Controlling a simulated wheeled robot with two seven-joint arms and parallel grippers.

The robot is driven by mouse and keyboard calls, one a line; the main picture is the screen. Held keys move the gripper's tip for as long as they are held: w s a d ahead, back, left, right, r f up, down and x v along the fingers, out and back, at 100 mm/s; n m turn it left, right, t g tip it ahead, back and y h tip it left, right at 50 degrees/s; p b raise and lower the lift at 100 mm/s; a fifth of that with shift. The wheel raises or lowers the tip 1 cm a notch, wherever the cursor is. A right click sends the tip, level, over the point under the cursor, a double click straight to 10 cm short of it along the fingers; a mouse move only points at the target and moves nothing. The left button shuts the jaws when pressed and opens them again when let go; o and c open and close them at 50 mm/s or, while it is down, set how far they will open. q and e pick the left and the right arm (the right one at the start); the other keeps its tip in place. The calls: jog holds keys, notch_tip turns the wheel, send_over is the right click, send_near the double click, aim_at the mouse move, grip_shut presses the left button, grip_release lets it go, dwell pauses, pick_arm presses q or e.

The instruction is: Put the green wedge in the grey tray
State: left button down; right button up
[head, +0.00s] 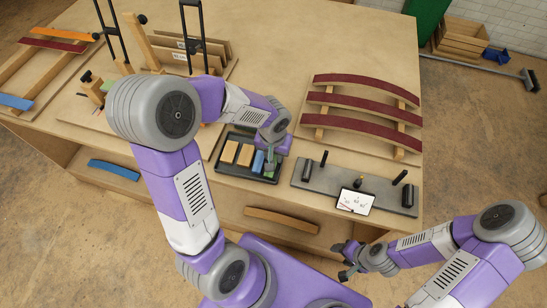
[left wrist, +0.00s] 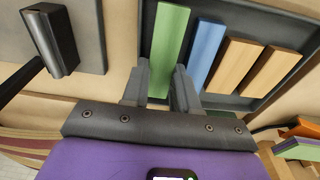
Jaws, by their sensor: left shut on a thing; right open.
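The green wedge (left wrist: 168,45) is a long light-green bar between the two fingers of my left gripper in the left wrist view. My left gripper (head: 269,166) is shut on it, low over the right side of the grey tray (head: 246,178). The wedge appears within the tray's right side, beside a blue bar (head: 258,161); I cannot tell whether it touches the floor. In the head view the gripper mostly hides it. The fingers also show in the left wrist view (left wrist: 158,92). My right gripper (head: 348,259) is open and empty, off the table's front edge.
Two tan blocks (head: 229,152) lie in the tray's left part. Behind stands a rack of curved dark red strips (head: 365,103).

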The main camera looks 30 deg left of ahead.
pick_arm(q)
jog(key=shift+s+f, duration=0.15)
jog(key=shift+f, duration=0.5)
jog(key=shift+w, duration=0.25)
jog(key=shift+s+f, duration=0.1)
jog(key=c, duration=1.1)
grip_release()
jog(key=shift+c, duration=0.2)
jog(key=shift+r, duration=0.5)
notch_tip(320, 180, up, 11)
jog(key=p, duration=0.4)
jog(key=shift+s+r, duration=0.15)
jog(key=shift+s, duration=0.3)
